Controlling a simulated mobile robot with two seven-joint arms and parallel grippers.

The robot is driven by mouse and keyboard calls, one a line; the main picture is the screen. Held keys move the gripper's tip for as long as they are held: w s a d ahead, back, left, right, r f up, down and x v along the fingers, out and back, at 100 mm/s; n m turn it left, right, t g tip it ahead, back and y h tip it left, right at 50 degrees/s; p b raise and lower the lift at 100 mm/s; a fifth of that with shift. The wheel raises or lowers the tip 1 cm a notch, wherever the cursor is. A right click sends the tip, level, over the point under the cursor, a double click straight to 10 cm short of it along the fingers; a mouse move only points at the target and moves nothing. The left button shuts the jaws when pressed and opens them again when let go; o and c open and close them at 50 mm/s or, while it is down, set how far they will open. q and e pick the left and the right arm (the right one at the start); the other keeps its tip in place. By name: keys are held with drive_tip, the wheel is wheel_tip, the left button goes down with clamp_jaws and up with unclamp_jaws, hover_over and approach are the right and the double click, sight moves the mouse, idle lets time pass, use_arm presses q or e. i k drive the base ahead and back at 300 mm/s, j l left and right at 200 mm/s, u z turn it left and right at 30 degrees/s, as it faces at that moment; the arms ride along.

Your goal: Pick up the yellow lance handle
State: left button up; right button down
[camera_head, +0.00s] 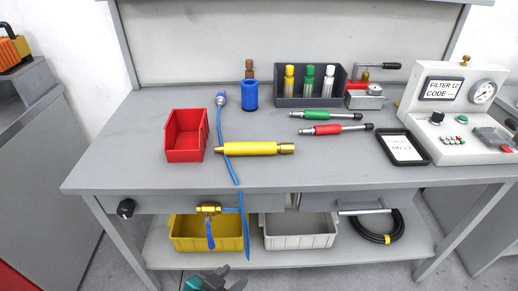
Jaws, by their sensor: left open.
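The yellow lance handle (250,148) lies flat on the grey workbench (300,172), near the middle front, with its brass end pointing right. A blue hose (232,168) runs past its left end and hangs over the front edge of the bench. My left gripper (214,280) shows only in part at the bottom edge of the picture, low in front of the bench and well apart from the handle. It is open, and I see nothing held in it. My right gripper is out of view.
A red bin (186,136) stands left of the handle. The bench front right of the handle is clear.

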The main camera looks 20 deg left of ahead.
sight(256, 148)
drive_tip(key=i+l+u, duration=0.15)
drive_tip(key=u, duration=0.25)
drive_tip(key=i+l+u, duration=0.35)
drive_tip(key=k, duration=0.5)
drive_tip(key=i, duration=0.5)
